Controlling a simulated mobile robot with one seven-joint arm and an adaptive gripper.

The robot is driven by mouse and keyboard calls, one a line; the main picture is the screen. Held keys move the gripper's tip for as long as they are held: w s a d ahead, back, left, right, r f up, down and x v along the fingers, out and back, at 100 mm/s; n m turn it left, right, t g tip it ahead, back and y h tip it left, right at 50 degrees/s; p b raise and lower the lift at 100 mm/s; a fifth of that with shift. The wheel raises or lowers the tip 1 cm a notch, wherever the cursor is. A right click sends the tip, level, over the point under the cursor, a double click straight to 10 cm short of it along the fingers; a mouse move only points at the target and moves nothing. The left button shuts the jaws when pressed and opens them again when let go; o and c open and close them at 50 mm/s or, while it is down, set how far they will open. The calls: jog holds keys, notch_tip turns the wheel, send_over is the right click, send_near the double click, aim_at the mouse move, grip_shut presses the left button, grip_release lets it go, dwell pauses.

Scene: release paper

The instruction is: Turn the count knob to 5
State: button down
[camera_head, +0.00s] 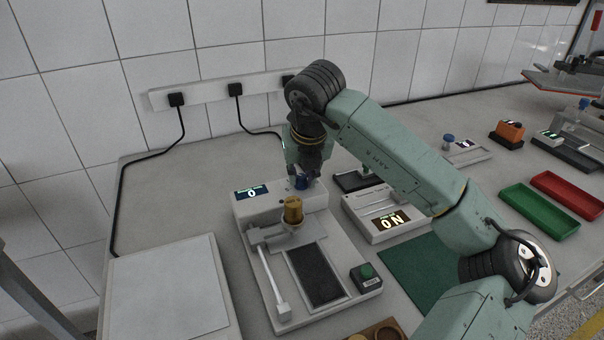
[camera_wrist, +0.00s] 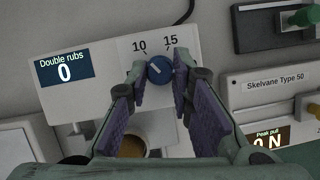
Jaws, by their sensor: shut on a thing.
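The count knob (camera_wrist: 159,70) is a small round blue knob with a pale pointer line, on the white tester's panel. The numbers 10 and 15 show behind it; other marks are hidden by my fingers. My gripper (camera_wrist: 158,82) points down over it with one finger on each side, shut on the knob. In the head view my gripper (camera_head: 303,172) stands on the blue knob (camera_head: 302,183), on the tester's back housing (camera_head: 262,204). The display (camera_wrist: 65,72) reads "Double rubs 0"; it also shows in the head view (camera_head: 252,193).
A brass-coloured weight (camera_head: 292,210) stands on the tester's arm just in front. A green button box (camera_head: 367,277) sits at its front right. To the right is a peel tester (camera_head: 385,215) reading "0 N". A white board (camera_head: 168,295) lies left; the table behind is mostly clear.

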jog(key=shift+f+n+b, duration=0.15)
jog(key=shift+n+b, duration=0.15)
jog(key=shift+b, duration=0.1)
jog(key=shift+d+f+n+y+b, duration=0.1)
jog(key=shift+n+y+b, duration=0.2)
jog(key=shift+n+b, duration=0.35)
jog(key=shift+w+d+n+g+y+b, duration=0.1)
jog(key=shift+n+g+y+b, duration=0.3)
jog(key=shift+n+b, duration=0.75)
jog(key=n+y, duration=0.1)
jog(key=n, duration=0.2)
jog(key=shift+r+g+b, duration=0.2)
jog(key=shift+g+b, duration=0.15)
jog(key=shift+g, duration=0.05)
jog(key=shift+w+d+n+g+y, duration=0.1)
jog(key=shift+n+g+y, duration=0.15)
jog(key=shift+n, duration=0.65)
jog(key=shift+w+n+g+y, duration=0.15)
jog(key=shift+n+g, duration=0.1)
jog(key=shift+n, duration=0.65)
jog(key=shift+s+n, duration=0.1)
jog(key=shift+n, duration=0.2)
jog(key=c, duration=1.4)
grip_release()
jog(key=shift+c, duration=0.2)
